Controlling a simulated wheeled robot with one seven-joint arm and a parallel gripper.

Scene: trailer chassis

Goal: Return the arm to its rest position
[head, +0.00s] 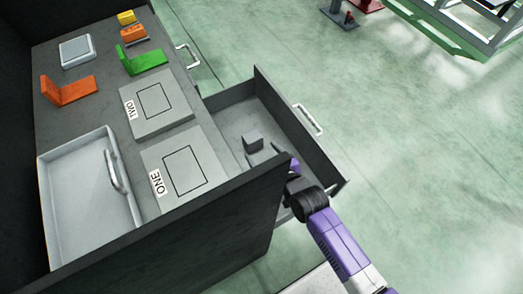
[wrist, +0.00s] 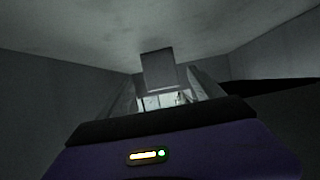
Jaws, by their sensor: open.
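My gripper (head: 276,153) is inside the open drawer (head: 310,147) at the right of the cabinet, partly hidden by the cabinet's dark side panel. In the wrist view, its two fingers (wrist: 163,80) are spread apart and open. A small grey block (head: 253,144) sits on the drawer floor just beyond the fingertips; it also shows between and ahead of the fingers in the wrist view (wrist: 158,70). I cannot tell whether a finger touches it. My purple arm reaches in over the drawer's near right corner.
The cabinet side panel (head: 200,236) stands close on my gripper's left, and drawer walls surround it. On the cabinet top are a grey tray (head: 52,210), orange bracket (head: 70,91), green bracket (head: 142,61) and plates marked ONE (head: 183,170) and TWO (head: 156,103). Floor at right is clear.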

